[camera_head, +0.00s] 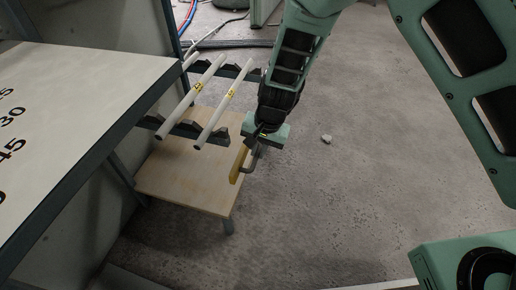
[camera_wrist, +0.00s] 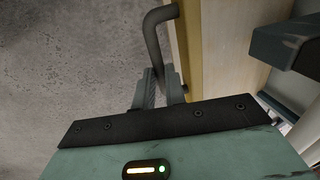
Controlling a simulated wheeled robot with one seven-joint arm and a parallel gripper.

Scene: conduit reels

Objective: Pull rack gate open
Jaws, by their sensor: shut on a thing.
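The rack gate (camera_head: 238,165) shows as a narrow yellow upright piece at the right side of the rack. A grey bent handle (camera_head: 254,162) stands out from it. In the wrist view the handle (camera_wrist: 153,35) curves down between my fingers, beside the gate's yellow edge (camera_wrist: 188,45). My gripper (camera_head: 258,143) is shut on the handle from above; its fingertips also show in the wrist view (camera_wrist: 160,88). The fingers hide part of the handle's grip.
Two white conduits (camera_head: 222,104) with yellow labels lie on dark rack brackets (camera_head: 185,130) left of my arm. A wooden shelf (camera_head: 185,180) sits below. A pale numbered table (camera_head: 90,75) fills the left. Floor to the right is clear except a small stone (camera_head: 326,139).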

